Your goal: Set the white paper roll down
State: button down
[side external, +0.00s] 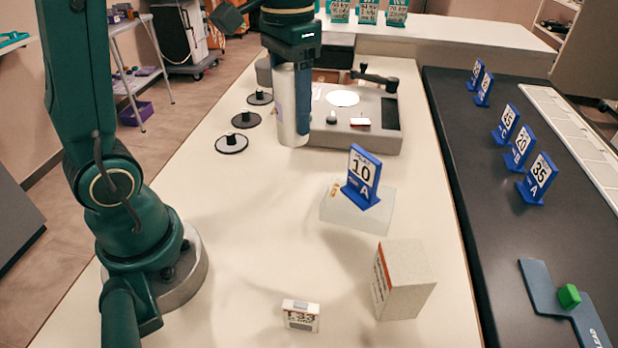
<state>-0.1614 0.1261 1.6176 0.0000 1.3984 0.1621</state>
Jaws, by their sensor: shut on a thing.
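The paper roll (291,108) is a tall, pale grey-white cylinder held upright in the side external view. My gripper (292,58) is above it, pointing down and shut on its top end. The fingertips are hard to make out against the roll. The roll's lower end is in front of the left part of a grey device. I cannot tell whether its bottom touches the cream table (250,205) or hangs just above it.
The grey device (375,138) stands close to the roll's right. Several black-knobbed discs (232,143) lie to its left. A blue "10 A" sign (362,178) on a clear block, a speckled box (405,280) and a small white box (301,315) stand nearer the camera. The middle-left table is clear.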

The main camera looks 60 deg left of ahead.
dwell(0.6)
jog(key=shift+f+m, duration=0.25)
jog(key=shift+m, duration=0.55)
jog(key=s+a+f, duration=0.3)
jog(key=s+a, duration=0.4)
jog(key=a, duration=0.2)
jog(key=shift+m, duration=0.3)
jog(key=w+d+f, duration=0.1)
jog(key=d+f, duration=0.1)
jog(key=d, duration=0.1)
jog(key=w+d+f, duration=0.2)
jog(key=d, duration=0.1)
jog(key=w+d+f, duration=0.2)
jog(key=d+f, duration=0.1)
jog(key=shift+w+d, duration=0.15)
jog(key=shift+d, duration=0.15)
jog(key=shift+f, duration=2.05)
